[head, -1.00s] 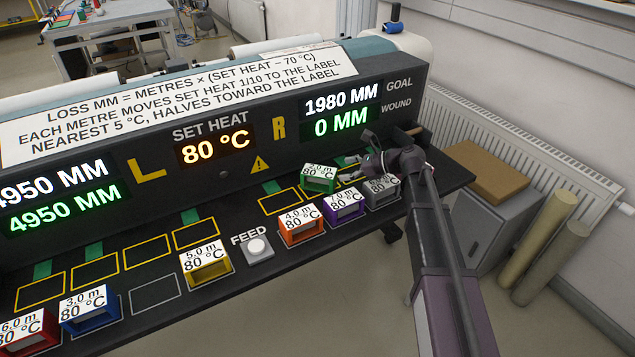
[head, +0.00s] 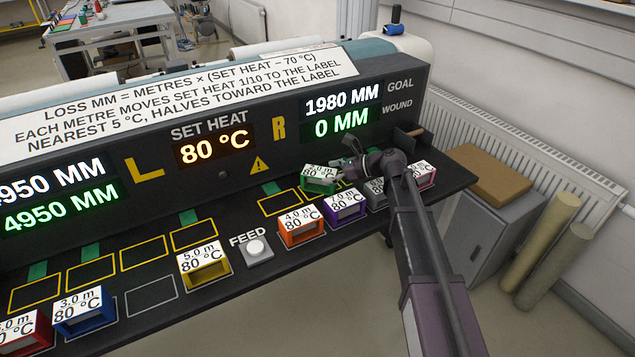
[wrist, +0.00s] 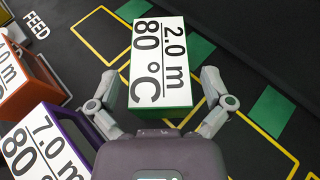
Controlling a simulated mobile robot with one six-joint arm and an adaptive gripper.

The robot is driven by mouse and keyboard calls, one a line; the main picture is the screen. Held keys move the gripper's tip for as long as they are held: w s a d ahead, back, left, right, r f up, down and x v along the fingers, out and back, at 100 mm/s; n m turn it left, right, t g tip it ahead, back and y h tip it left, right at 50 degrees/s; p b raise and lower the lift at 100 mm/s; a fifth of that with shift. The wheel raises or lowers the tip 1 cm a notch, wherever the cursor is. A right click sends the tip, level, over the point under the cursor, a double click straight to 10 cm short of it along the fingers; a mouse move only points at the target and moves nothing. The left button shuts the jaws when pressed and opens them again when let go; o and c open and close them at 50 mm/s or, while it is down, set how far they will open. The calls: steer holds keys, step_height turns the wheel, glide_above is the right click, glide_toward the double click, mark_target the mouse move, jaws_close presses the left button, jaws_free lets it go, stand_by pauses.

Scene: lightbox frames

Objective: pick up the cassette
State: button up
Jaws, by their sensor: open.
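A green cassette (head: 319,180) with a white label stands on the black bench at the right side, below the display showing 0 MM. In the wrist view the same green cassette (wrist: 162,60) reads 2.0 m, 80 °C. My gripper (wrist: 160,78) is open, with one finger on each side of the cassette's near end and gaps between. In the head view my gripper (head: 347,160) is just right of the green cassette and partly covers the bench behind it. Whether it touches the cassette cannot be told.
Orange (head: 301,231), purple (head: 344,206), grey (head: 375,193) and pink (head: 423,176) cassettes stand in the front row. A yellow cassette (head: 204,265) stands left of the FEED button (head: 256,248). Yellow-outlined places (head: 143,252) farther left are empty. The display panel (head: 225,135) rises behind.

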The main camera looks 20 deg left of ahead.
steer(key=shift+b+x, duration=0.3)
steer(key=shift+x, duration=0.85)
steer(key=c, duration=1.1)
